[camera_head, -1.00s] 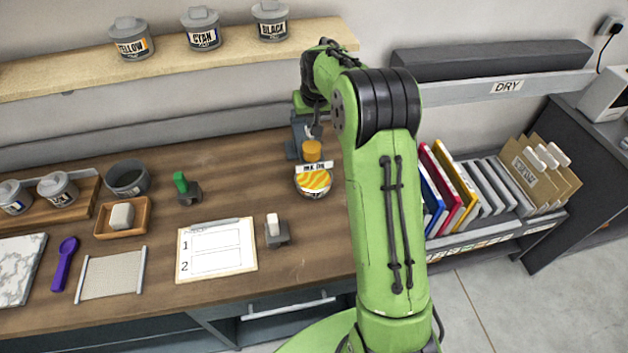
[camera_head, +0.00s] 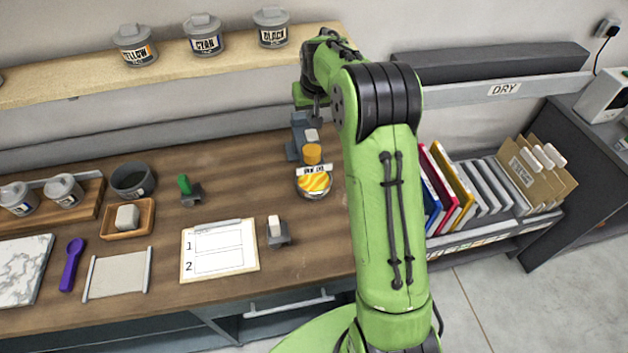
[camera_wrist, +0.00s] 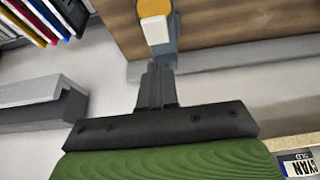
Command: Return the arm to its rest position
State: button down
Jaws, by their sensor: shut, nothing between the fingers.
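My green arm (camera_head: 385,200) rises from the bottom and bends at a black joint above the bench. Its far end hangs in front of the wall, above the back of the wooden bench. My gripper (camera_wrist: 157,72) shows in the wrist view with its dark fingers together and nothing between them. In the head view the fingers are small and hard to make out. Beyond the fingertips, in the wrist view, stands a blue-grey holder with a white block (camera_wrist: 156,30). The block also shows in the head view (camera_head: 311,135).
A shelf (camera_head: 190,66) with ink pots runs along the wall. A clipboard (camera_head: 219,248) and a stamp (camera_head: 277,232) lie on the bench. The drying rack (camera_head: 490,228) with folders is at the right.

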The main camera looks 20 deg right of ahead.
notch_tip(320, 180, up, 3)
jog(key=shift+f+p, duration=0.2)
jog(key=shift+p, duration=0.3)
jog(key=shift+f, duration=0.1)
jog(key=s+a+r+n+b, duration=0.1)
jog(key=s+a+r+b, duration=0.25)
jog(key=s, duration=0.55)
jog(key=s+a+r+b, duration=0.2)
jog(key=s+a+r, duration=0.15)
jog(key=s, duration=0.55)
jog(key=s+a+f+b, duration=0.1)
jog(key=s+a+f, duration=0.1)
jog(key=s, duration=0.7)
jog(key=s+a+f+n+t+b, duration=0.1)
jog(key=s+f, duration=0.4)
jog(key=s, duration=0.5)
jog(key=shift+a+f+y+b, duration=0.2)
jog(key=shift+a+y+b, duration=0.2)
jog(key=shift+a+b, duration=0.3)
